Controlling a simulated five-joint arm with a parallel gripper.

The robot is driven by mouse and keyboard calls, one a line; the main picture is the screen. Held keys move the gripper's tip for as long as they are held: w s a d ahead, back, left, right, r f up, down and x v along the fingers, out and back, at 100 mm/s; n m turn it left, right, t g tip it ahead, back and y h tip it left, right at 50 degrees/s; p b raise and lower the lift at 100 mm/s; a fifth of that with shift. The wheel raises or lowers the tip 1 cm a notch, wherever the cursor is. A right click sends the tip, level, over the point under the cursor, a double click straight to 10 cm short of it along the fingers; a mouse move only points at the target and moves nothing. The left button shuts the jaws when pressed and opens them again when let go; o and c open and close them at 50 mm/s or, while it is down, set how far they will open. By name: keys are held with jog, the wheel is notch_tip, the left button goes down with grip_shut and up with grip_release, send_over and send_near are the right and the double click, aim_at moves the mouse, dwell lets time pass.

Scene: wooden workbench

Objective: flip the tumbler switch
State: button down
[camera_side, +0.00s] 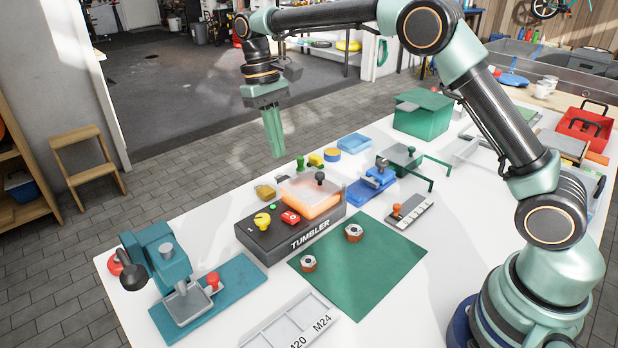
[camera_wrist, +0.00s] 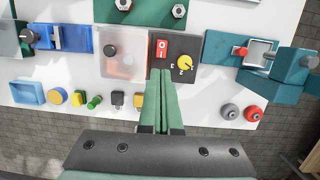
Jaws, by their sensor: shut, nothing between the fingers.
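The tumbler (camera_side: 292,243) is a dark box with a lettered front, on the white bench. It also shows in the wrist view (camera_wrist: 203,45). Its red switch (camera_side: 290,217), marked I and O in the wrist view (camera_wrist: 162,48), sits between a yellow knob (camera_side: 262,221) and a clear lid with a black knob over an orange-lit tub (camera_side: 312,198). My gripper (camera_side: 275,150) is shut and empty, fingers pointing down, well above the bench on the far side of the tumbler. In the wrist view its fingertips (camera_wrist: 161,74) overlap the box's edge just below the switch.
A teal press (camera_side: 180,290) stands left of the tumbler. A green mat (camera_side: 365,265) with two nuts lies on its near side. A yellow padlock (camera_side: 265,191) and small coloured pieces lie behind it. A blue vice (camera_side: 373,187) is to the right.

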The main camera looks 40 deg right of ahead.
aim_at(292, 216)
jog(key=x, duration=1.4)
jog(key=shift+a, duration=0.25)
jog(key=shift+s, duration=0.1)
